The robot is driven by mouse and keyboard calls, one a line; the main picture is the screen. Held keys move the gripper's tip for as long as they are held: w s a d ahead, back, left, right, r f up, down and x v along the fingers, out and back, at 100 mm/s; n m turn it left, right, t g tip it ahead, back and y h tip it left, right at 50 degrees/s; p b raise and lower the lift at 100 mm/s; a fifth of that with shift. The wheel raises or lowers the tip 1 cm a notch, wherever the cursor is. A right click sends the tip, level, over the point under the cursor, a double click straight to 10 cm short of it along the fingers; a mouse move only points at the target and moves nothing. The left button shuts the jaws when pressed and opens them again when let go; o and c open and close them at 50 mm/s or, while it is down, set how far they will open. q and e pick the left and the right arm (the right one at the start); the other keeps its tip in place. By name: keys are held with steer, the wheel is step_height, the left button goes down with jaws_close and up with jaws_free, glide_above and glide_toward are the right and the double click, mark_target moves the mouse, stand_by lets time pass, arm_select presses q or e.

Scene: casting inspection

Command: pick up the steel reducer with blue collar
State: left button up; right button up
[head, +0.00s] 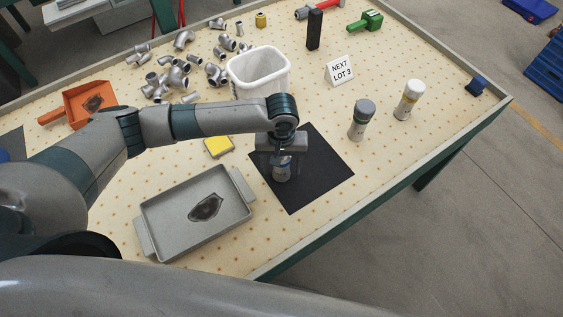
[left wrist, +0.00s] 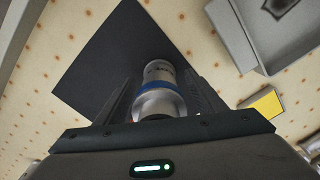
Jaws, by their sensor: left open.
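The steel reducer with blue collar (head: 281,173) stands on the black mat (head: 325,180), partly hidden under my left gripper. In the left wrist view the reducer (left wrist: 159,88) is a silver stepped cylinder with a blue band around it. My left gripper (head: 282,166) is over the reducer, pointing down. In the left wrist view my left gripper (left wrist: 162,98) is open, with one finger on each side of the reducer. I cannot tell whether either finger touches it. My right gripper is not in view.
A grey tray (head: 160,247) lies left of the mat, with a yellow block (head: 218,146) behind it. A white bin (head: 232,77) and several loose pipe fittings (head: 176,78) are at the back. A grey-capped bottle (head: 361,120) and a white-capped bottle (head: 409,100) stand to the right.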

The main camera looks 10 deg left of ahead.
arm_select(q)
steer(key=shift+c, duration=0.7)
steer(key=c, duration=1.4)
steer(key=shift+r, duration=0.15)
